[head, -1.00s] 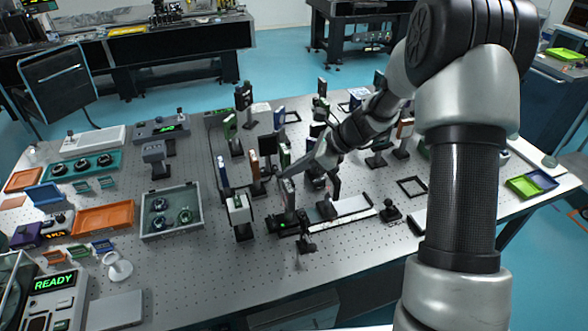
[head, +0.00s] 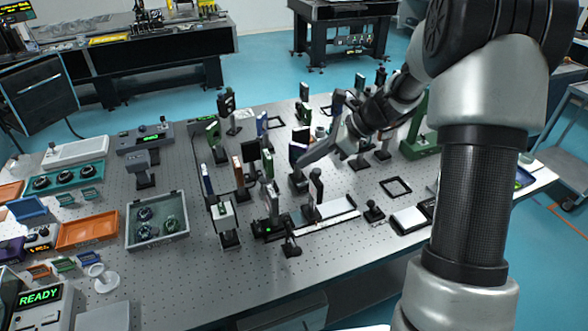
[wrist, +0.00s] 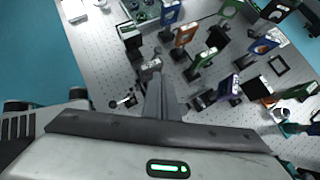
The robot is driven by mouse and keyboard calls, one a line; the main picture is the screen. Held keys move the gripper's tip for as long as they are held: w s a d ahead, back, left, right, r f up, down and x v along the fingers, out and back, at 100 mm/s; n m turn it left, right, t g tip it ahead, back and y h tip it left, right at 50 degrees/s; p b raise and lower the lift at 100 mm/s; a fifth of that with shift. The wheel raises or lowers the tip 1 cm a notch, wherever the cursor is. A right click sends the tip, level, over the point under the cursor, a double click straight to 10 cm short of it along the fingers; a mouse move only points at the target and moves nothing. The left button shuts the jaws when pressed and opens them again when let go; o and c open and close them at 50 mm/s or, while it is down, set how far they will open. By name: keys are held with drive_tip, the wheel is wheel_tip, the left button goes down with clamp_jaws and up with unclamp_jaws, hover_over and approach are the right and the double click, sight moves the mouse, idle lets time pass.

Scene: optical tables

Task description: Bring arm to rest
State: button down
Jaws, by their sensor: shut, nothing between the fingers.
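My arm reaches in from the right in the head view. My gripper (head: 303,162) is shut and empty, above the optics on the perforated table (head: 180,280). In the wrist view its closed fingers (wrist: 156,80) form one narrow grey bar over the table. Upright optics mounts stand below and around it, including a blue-plated mount (wrist: 169,14), an orange one (wrist: 185,36) and a green one (wrist: 203,59). The fingers appear apart from them. A short rail (head: 328,212) with a dark post lies in front of the gripper.
A grey tray of round optics (head: 157,222) and an orange tray (head: 88,231) lie at the left. A square black frame (head: 395,187) lies at the right. Mounts crowd the table's middle; the front strip is mostly clear.

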drive_tip(key=s+r+n+h, duration=0.4)
drive_tip(key=s+r+n, duration=0.75)
drive_tip(key=s, duration=0.35)
drive_tip(key=s+d+r+n+t+h, duration=0.1)
drive_tip(key=s+d+n+h, duration=0.1)
drive_tip(key=s+n, duration=0.3)
drive_tip(key=s+d+r+n+t+h, duration=0.1)
drive_tip(key=s+d+n+h, duration=0.1)
drive_tip(key=s+n, duration=0.3)
drive_tip(key=s, duration=0.3)
drive_tip(key=shift+d+r+t, duration=0.25)
drive_tip(key=shift+r+t, duration=0.15)
drive_tip(key=shift+n, duration=0.25)
idle(1.8)
